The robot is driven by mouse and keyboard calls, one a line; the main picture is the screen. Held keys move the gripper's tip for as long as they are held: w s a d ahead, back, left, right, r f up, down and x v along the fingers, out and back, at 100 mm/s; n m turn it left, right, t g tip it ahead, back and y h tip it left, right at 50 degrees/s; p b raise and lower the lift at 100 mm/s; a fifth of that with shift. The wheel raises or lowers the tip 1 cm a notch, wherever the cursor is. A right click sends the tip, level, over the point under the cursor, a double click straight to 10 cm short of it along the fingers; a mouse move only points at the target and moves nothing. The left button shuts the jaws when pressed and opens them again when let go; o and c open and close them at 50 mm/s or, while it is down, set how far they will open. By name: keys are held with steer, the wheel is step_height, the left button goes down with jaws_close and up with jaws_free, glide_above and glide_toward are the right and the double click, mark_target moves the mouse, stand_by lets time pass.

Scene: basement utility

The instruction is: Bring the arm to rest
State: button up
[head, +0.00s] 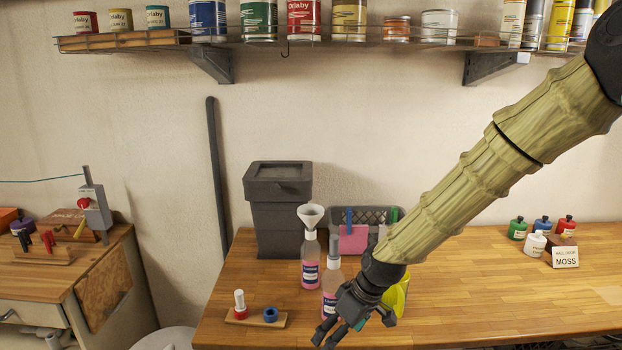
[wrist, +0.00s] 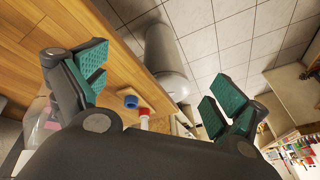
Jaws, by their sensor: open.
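My arm reaches down from the upper right in the head view, in a pale green sleeve. My gripper (head: 343,338) hangs low in front of the bottles, near the table's front edge. In the wrist view my gripper (wrist: 152,90) has its two green-padded fingers wide apart, with nothing between them. The wooden table (head: 480,285) lies under and behind it.
Two pink bottles, one with a funnel (head: 311,215), stand just behind my gripper. A small board (head: 255,321) holds a red-and-white piece and a blue ring (head: 270,314). A dark bin (head: 278,205) stands behind. Small jars (head: 518,229) stand at right. The table's right front is clear.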

steer(key=s+d+f+m+b, duration=0.1)
steer(key=s+d+f+m, duration=0.1)
steer(key=s+f, duration=0.5)
steer(key=s+d+f+m+h+b, duration=0.1)
steer(key=s+d+f, duration=0.1)
steer(key=f, duration=0.8)
steer(key=s+d+f+m+b, duration=0.1)
steer(key=s+d+f+m, duration=0.1)
steer(key=s+f, duration=0.5)
steer(key=s+d+f+m+h+b, duration=0.1)
steer(key=s+d+f+m+b, duration=0.1)
steer(key=s+d+f, duration=0.3)
steer(key=s+d+f+m+g+h+b, duration=0.1)
steer(key=s+d+f, duration=0.4)
steer(key=s+f, duration=0.6)
steer(key=s+m+h, duration=0.1)
steer(key=s, duration=0.1)
steer(key=shift+s+d+f+m+b, duration=0.15)
steer(key=shift+s+d+m+b, duration=0.15)
steer(key=shift+s+b, duration=0.1)
